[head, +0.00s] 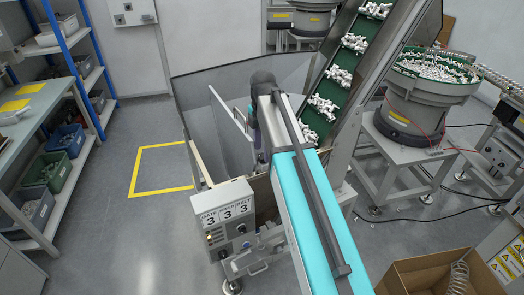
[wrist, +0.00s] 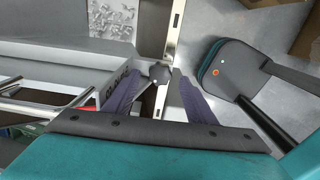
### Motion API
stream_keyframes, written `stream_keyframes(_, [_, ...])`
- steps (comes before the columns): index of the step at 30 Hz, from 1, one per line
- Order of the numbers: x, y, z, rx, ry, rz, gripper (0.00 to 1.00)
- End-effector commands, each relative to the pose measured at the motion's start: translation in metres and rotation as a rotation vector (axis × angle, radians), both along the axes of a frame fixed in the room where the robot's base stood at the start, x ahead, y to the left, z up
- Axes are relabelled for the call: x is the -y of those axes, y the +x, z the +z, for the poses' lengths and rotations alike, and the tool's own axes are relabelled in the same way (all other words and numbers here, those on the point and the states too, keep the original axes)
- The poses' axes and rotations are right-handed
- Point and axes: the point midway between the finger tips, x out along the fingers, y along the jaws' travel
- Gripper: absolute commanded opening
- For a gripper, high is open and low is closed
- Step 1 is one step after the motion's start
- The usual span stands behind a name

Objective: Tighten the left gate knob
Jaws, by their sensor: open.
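In the wrist view a dark lobed knob (wrist: 159,72) sits on a short light rod beside an upright metal strip with holes (wrist: 173,32). My gripper (wrist: 156,78) is open, with its two purple fingers reaching towards the knob from either side. The knob shows in the gap between the fingertips; I see no clear contact, and the depth between them is hard to tell. In the head view my gripper (head: 253,118) is partly hidden at the grey hopper (head: 198,90). The knob cannot be made out there.
A control box (head: 226,208) with number labels stands at the hopper's front. A green incline belt (head: 343,67) carries white parts up behind. A bowl feeder (head: 428,88) stands right, a cardboard box (head: 413,277) lower right. Floor by the yellow marking (head: 133,172) is clear.

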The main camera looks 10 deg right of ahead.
Motion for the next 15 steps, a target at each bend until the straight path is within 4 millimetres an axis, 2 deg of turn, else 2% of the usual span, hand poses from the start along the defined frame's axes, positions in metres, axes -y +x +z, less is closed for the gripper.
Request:
stream_keyframes(7, [-0.001, 0.000, -0.016, -0.001, 0.000, 0.001, 0.51])
stream_keyframes(15, [-0.001, 0.000, -0.020, 0.000, 0.000, 0.001, 0.51])
